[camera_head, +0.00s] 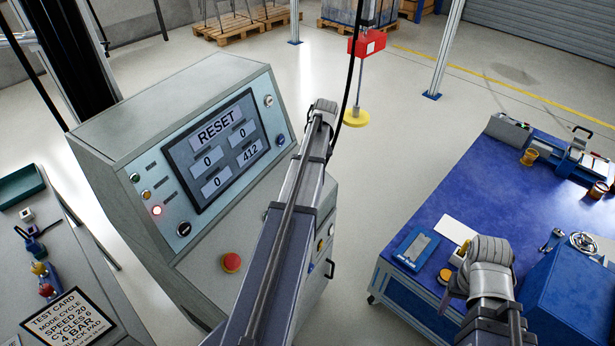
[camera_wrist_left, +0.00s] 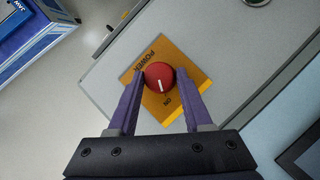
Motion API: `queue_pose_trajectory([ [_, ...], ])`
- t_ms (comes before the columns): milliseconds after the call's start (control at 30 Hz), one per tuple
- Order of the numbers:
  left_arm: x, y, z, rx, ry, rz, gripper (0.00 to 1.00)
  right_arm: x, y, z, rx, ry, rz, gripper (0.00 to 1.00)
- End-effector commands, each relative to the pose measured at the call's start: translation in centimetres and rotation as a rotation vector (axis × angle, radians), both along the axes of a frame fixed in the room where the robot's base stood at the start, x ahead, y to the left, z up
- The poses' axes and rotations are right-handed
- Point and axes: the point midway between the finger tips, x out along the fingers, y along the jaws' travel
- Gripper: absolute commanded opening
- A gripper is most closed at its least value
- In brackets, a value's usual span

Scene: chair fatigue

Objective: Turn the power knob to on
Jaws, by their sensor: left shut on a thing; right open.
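The power knob (camera_wrist_left: 159,75) is round and red with a white line, on an orange plate (camera_wrist_left: 136,77) marked POWER and ON. In the left wrist view the white line points down the picture, toward the ON mark. My left gripper (camera_wrist_left: 160,80) is shut on the knob, with one purple finger on each side. In the head view my left arm crosses in front of the grey console (camera_head: 180,90), and I cannot make out its fingers or the knob there. My right gripper (camera_head: 490,318) is open, low at the right, near the blue table (camera_head: 480,195); its fingertips are hard to see.
The console's screen (camera_head: 228,150) reads RESET, and a red button (camera_head: 231,262) sits below it. The blue table carries a blue tablet-like item (camera_head: 415,249), a white card (camera_head: 456,230) and small parts. A side bench with a test card (camera_head: 66,318) is at left. Open floor lies between console and table.

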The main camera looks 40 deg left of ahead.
Motion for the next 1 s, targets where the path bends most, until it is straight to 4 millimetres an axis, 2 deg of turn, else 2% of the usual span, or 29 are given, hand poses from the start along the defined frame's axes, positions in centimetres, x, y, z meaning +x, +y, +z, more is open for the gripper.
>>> queue_pose_trajectory([
  [567, 0.01, -0.11, 0.0, -0.004, 0.016, -0.027, 0.0, 0.0, 0.0, -0.1, 0.0, 0.0, 0.0, 0.62],
  [600, 0.01, -0.11, 0.0, -0.004, 0.016, -0.027, 0.52, 0.0, 0.0, -0.1, 0.0, 0.0, 0.0, 0.62],
  [833, 0.02, -0.07, 0.01, -0.003, 0.016, -0.027, 0.78, 0.0, 0.0, -0.09, 0.0, 0.0, 0.0, 0.62],
  [1000, 0.03, -0.05, 0.02, -0.003, 0.016, -0.026, 0.8, -0.01, 0.0, -0.09, 0.0, 0.0, 0.0, 0.62],
])
